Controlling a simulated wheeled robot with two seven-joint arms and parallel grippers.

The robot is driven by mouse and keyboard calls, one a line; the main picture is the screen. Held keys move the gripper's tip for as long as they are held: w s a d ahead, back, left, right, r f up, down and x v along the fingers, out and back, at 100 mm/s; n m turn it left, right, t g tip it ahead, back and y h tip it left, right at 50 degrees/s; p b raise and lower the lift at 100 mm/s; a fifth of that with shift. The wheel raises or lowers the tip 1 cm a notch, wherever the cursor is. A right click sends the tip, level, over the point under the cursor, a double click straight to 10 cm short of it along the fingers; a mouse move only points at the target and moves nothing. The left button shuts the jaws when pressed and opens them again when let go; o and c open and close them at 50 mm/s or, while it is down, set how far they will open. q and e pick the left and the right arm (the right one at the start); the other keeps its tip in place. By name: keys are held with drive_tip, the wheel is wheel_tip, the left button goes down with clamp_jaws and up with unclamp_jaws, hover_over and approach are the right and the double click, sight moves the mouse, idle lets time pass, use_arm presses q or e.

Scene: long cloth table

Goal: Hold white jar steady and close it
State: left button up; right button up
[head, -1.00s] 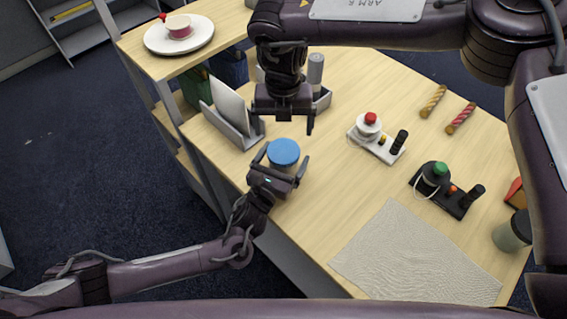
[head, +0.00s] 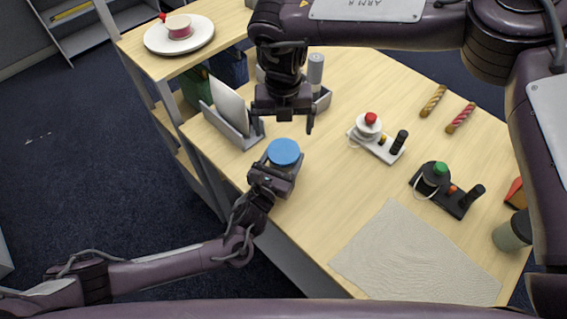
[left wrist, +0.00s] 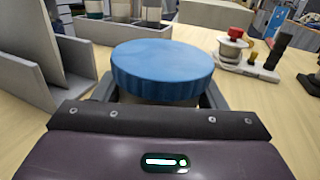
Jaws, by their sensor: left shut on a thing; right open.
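The white jar (head: 283,165) stands on the table near its left edge, with a blue lid (head: 284,151) on top. Most of its body is hidden by my left gripper. In the left wrist view the blue lid (left wrist: 162,70) sits level on the jar, but how far it is screwed on cannot be told. My left gripper (head: 279,167) is shut on the jar's body below the lid, a finger on each side. My right gripper (head: 283,125) is open and empty, pointing down above and just behind the lid.
A grey holder (head: 236,125) with an upright panel stands left behind the jar. A white device (head: 376,140) and a black device (head: 447,192) stand to the right. A grey cloth (head: 410,260) lies at the front.

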sight(283, 150)
drive_tip(key=n, duration=0.5)
drive_tip(key=shift+a, duration=0.2)
drive_tip(key=n, duration=2.1)
drive_tip(key=shift+d+n, duration=0.2)
drive_tip(key=shift+n, duration=0.1)
drive_tip(key=shift+f, duration=4)
